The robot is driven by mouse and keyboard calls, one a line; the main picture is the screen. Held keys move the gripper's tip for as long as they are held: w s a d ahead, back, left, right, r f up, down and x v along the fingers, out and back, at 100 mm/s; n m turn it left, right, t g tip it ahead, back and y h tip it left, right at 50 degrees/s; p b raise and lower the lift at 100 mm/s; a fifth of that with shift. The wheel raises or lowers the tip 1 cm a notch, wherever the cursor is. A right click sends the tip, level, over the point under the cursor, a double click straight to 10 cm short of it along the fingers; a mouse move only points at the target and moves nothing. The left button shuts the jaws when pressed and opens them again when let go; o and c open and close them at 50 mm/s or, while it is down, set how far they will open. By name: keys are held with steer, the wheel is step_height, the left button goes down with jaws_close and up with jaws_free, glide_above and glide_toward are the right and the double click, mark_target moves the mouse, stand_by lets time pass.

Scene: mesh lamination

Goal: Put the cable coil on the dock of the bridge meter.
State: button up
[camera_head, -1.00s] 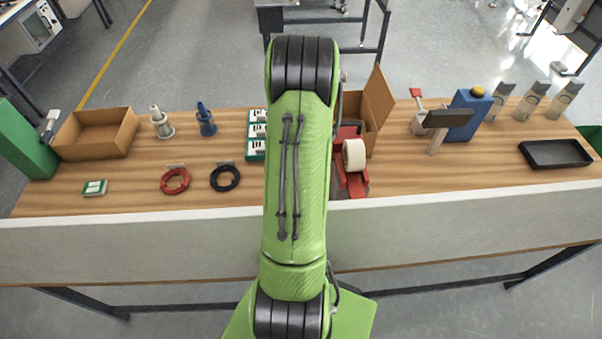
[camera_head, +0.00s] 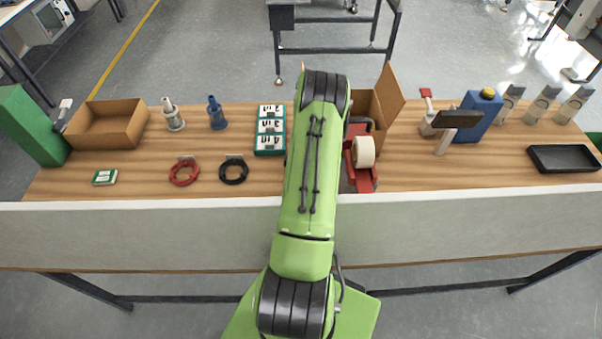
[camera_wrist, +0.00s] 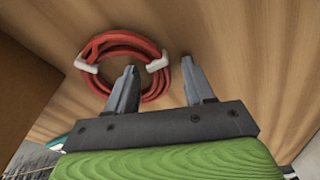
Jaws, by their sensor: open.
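A red cable coil (camera_wrist: 118,42) with two white ties lies on the wooden top in the wrist view. My gripper (camera_wrist: 160,68) is open and empty. Its left finger overlaps the coil's opening and lower rim in the picture; its right finger shows just right of the coil. I cannot tell the height between them. In the head view my arm hides my gripper, and I cannot make out this coil there. A stand with a dark head (camera_head: 458,118) at the right of the bench may be the bridge meter; no dock is clear.
A red ring (camera_head: 184,172) and a black ring (camera_head: 233,170) lie on the left. Number cards (camera_head: 270,130) stand left of my arm. A red tape dispenser (camera_head: 361,178) and an open cardboard box (camera_head: 391,95) are right of it. A black tray (camera_head: 565,158) is far right.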

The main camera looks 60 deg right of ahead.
steer(key=shift+a+r, duration=0.1)
steer(key=shift+c, duration=0.6)
jaws_close()
steer(key=shift+r, duration=0.1)
step_height(320, 180, up, 10)
